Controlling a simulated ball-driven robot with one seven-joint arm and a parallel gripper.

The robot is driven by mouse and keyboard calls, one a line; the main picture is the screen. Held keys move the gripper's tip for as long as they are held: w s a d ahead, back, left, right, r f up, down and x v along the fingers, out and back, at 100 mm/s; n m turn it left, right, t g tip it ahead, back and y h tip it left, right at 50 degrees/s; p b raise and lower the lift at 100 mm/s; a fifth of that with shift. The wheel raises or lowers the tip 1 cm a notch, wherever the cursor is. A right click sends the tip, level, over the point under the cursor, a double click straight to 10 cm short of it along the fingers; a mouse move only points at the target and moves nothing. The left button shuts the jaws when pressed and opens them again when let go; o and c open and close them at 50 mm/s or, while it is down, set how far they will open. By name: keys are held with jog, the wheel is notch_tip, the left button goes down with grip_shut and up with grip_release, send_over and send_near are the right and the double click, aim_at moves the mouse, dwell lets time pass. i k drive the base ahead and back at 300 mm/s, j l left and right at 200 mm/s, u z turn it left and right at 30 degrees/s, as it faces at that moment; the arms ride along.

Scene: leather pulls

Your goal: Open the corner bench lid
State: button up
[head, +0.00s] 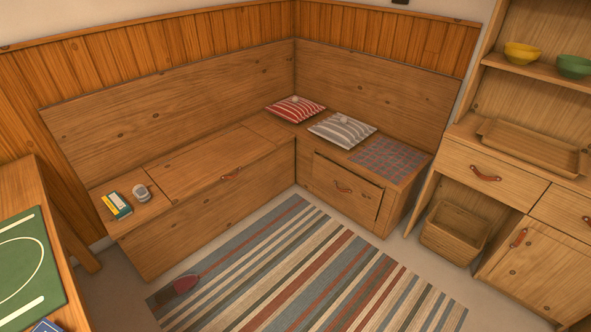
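The wooden corner bench runs along two walls in the head view. Its left section has a closed, flat lid (205,165) in the seat. A brown leather pull (231,175) is on the lid's front edge, right of its middle. The lid lies flush with the seat around it, and nothing rests on it. My gripper does not show in the head view.
A yellow-and-blue book (117,206) and a small grey object (142,192) sit left of the lid. Red (295,108) and grey (342,130) striped cushions lie right. A dark red object (186,283) lies on the striped rug (300,270). A table (20,185) stands left.

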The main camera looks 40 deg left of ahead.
aim_at(180, 179)
jog(key=i+l+u, duration=0.1)
jog(key=i, duration=0.5)
jog(key=i+l+u, duration=0.15)
jog(key=i, duration=0.5)
jog(key=i+j+u, duration=0.15)
jog(key=i+u, duration=0.3)
jog(key=i+j+u, duration=0.1)
jog(key=i+u, duration=0.15)
jog(key=u, duration=0.25)
jog(key=i+u, duration=0.45)
jog(key=i+l+u, duration=0.2)
jog(key=u, duration=0.3)
jog(key=i+u, duration=0.25)
jog(key=i+l+u, duration=0.15)
jog(key=u, duration=0.15)
jog(key=i, duration=0.1)
